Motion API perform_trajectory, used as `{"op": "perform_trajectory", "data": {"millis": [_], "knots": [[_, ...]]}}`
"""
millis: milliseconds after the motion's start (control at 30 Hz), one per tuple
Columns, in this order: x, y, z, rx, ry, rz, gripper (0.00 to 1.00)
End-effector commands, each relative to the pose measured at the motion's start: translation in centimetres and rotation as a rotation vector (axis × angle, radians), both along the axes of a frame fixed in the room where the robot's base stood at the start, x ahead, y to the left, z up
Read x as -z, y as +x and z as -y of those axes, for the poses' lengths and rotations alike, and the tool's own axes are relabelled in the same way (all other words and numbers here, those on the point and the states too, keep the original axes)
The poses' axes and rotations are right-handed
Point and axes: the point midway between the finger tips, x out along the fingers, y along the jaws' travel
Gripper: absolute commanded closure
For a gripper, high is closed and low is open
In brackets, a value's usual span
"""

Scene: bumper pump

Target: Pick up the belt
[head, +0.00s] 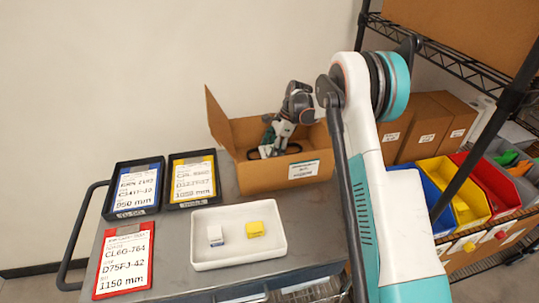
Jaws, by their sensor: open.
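A black belt (292,150) shows only in part, as a thin dark curve inside the open cardboard box (262,178) on the grey cart top. My gripper (268,148) reaches down into this box from above, next to the belt. Its jaws are open. The fingertips are small and dark here, partly lost against the box inside, so I cannot tell whether they touch the belt. The rest of the belt is hidden by the box's front wall and my gripper.
A white tray (205,258) holds a white-blue block (215,235) and a yellow block (255,229). Label cards, blue (137,187), yellow (193,178) and red (124,260), lie at left. A rack with cardboard boxes (432,125) and coloured bins (455,190) stands at right.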

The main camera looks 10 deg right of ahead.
Motion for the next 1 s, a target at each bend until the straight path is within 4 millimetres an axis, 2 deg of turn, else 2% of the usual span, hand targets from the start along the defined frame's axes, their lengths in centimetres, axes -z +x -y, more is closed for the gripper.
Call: {"op": "perform_trajectory", "data": {"millis": [233,267,400,433,833,1000], "knots": [[0.0,0.0,0.0,0.0,0.0,0.0,0.27],[0.0,0.0,0.0,0.0,0.0,0.0,0.31],[0.0,0.0,0.0,0.0,0.0,0.0,0.63],[0.0,0.0,0.0,0.0,0.0,0.0,0.65],[-0.1,0.0,0.0,0.0,-0.001,-0.001,0.65],[-1.3,0.0,0.0,0.0,-0.001,0.0,0.65]]}}
